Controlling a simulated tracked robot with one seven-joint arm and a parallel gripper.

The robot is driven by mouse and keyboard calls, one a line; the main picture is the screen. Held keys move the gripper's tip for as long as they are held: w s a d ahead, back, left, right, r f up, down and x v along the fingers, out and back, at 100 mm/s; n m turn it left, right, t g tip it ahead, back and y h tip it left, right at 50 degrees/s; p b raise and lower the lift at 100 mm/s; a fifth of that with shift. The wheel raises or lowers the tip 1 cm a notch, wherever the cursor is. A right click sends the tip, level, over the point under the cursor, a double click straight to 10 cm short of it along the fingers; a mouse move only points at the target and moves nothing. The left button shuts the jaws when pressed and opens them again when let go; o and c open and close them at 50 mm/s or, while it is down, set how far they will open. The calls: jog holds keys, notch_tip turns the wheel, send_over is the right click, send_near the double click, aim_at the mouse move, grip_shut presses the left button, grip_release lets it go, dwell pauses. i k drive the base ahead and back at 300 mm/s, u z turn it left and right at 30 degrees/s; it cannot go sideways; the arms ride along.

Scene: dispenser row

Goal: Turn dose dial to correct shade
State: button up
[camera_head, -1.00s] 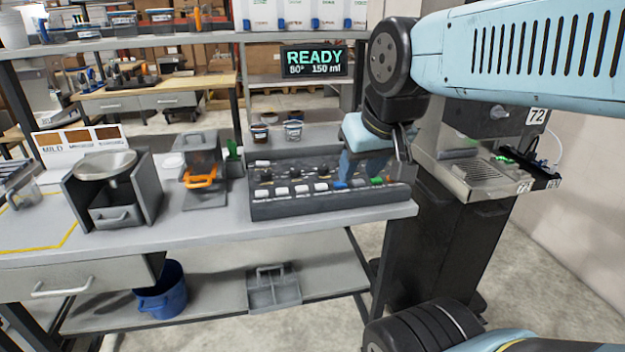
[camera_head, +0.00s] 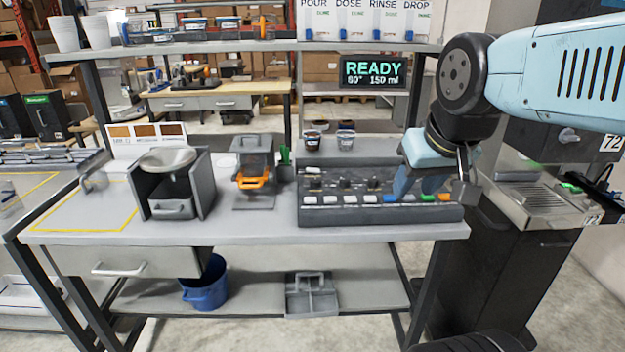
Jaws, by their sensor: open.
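A dark grey control panel (camera_head: 330,214) lies on the bench with a row of small black dials (camera_head: 345,185) along its upper part. I cannot tell which is the dose dial. White, blue, green and orange buttons run along its front. A card with three brown shades (camera_head: 147,133) stands at the back left. A display (camera_head: 372,72) behind the panel reads READY, about 60°, 150 ml.
A scale-like unit with a round pan (camera_head: 168,160) and a grey device with an orange handle (camera_head: 252,182) stand left of the panel. Two small jars (camera_head: 345,139) sit behind it. A machine with a drip tray (camera_head: 540,200) stands at right. Bench inside the yellow outline is mostly clear.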

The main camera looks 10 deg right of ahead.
aim_at(315, 182)
jog(key=u, duration=1.05)
jog(key=k, duration=0.65)
jog(key=z, duration=0.65)
jog(key=i, duration=1)
